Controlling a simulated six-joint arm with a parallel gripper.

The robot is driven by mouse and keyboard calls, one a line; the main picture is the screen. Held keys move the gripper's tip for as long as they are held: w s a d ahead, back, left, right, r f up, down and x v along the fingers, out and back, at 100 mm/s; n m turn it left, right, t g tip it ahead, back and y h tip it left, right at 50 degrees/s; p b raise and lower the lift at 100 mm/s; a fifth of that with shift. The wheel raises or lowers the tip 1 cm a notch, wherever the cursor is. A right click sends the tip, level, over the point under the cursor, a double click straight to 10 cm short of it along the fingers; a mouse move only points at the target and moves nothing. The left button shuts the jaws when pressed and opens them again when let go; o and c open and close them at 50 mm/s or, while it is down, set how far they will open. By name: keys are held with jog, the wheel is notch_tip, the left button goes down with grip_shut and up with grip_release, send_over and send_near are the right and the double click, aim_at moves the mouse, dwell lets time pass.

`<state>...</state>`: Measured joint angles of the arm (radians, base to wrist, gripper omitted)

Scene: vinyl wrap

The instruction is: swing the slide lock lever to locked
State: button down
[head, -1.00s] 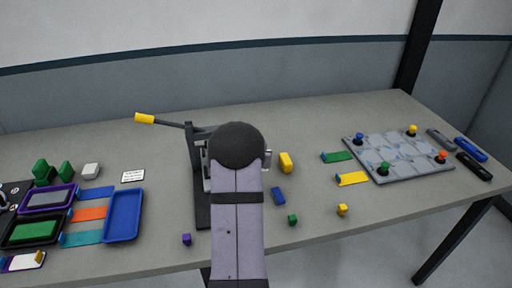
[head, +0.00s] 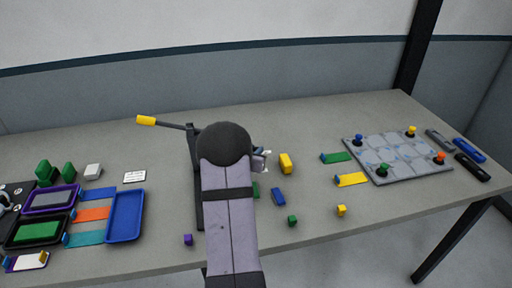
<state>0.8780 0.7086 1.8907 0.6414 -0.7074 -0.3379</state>
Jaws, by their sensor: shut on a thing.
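A black fixture (head: 198,215) stands on the table behind my arm, its upright post showing just left of the arm's dark round joint. A lever with a yellow grip (head: 146,120) reaches out left from the top of that post, tilted slightly up to the left. I cannot tell whether it is the slide lock lever. No other lever shows clearly, and my arm covers much of the fixture. My gripper's fingers are hidden behind the arm; only a small grey and white part of my wrist shows right of the round joint. What the fingers touch cannot be seen.
A blue tray (head: 124,216) and other bins stand left. A grey board (head: 398,157) with colored knobs is at the right. The back middle of the table is clear.

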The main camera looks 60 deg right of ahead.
jog(key=shift+w+a+r+m+g+p, duration=0.15)
jog(key=shift+a+m+g+p, duration=0.3)
jog(key=shift+g+p, duration=0.2)
jog(key=shift+w+a+r+m+g+p, duration=0.15)
jog(key=shift+a+m+g+p, duration=0.15)
jog(key=shift+m+g+p, duration=0.35)
jog(key=shift+s+a+f+m+g+p, duration=0.1)
jog(key=shift+a+f+m+g+p, duration=0.1)
jog(key=shift+m+g+p, duration=0.15)
jog(key=c, duration=1.6)
grip_release()
jog(key=shift+s, duration=0.1)
jog(key=shift+b+v, duration=0.95)
jog(key=shift+v, duration=2.75)
jog(key=shift+f, duration=0.15)
